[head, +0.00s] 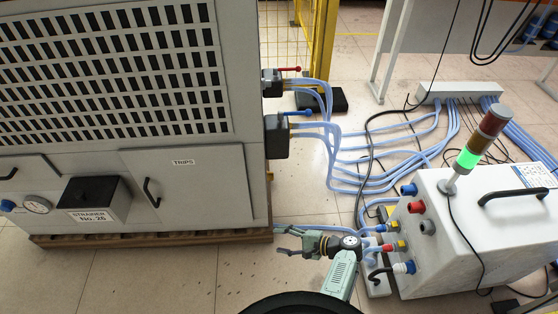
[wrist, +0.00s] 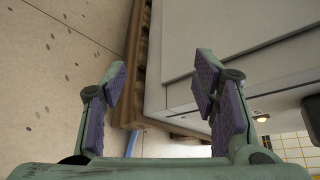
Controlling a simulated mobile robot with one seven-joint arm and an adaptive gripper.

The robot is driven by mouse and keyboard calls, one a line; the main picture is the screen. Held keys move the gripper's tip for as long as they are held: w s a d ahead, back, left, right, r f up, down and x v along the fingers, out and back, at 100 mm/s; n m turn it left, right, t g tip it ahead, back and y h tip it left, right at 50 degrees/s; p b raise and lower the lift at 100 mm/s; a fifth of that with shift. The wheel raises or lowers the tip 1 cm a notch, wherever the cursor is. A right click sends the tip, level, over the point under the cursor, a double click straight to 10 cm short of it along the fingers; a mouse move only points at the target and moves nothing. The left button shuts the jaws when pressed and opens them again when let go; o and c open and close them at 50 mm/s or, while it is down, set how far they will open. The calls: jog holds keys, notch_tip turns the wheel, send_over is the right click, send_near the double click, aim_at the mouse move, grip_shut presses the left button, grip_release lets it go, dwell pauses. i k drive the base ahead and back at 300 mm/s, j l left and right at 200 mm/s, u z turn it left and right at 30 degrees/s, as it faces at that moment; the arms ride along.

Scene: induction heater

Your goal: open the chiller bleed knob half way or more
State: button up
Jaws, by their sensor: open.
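The chiller appears to be the big grey cabinet (head: 185,165) with a dark grille, on a wooden pallet (head: 150,235); its lower corner fills the right of the wrist view (wrist: 215,60). A blue knob (head: 7,206) shows at the far left of its front beside a round gauge (head: 37,206). I cannot tell whether this is the bleed knob, nor its setting. My gripper (head: 283,241) is open and empty, low by the cabinet's right corner, well right of that knob. In the wrist view, its fingers (wrist: 160,72) are spread wide with nothing between them.
A red-handled valve (head: 285,70) and a blue-handled valve (head: 292,113) stick out of the cabinet's right side. Pale blue hoses (head: 340,170) run to a white heater box (head: 485,220) at right. The strainer box (head: 93,202) juts forward. Floor in front (head: 140,275) is clear.

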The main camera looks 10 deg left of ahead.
aim_at(270, 176)
jog(key=i, duration=1.05)
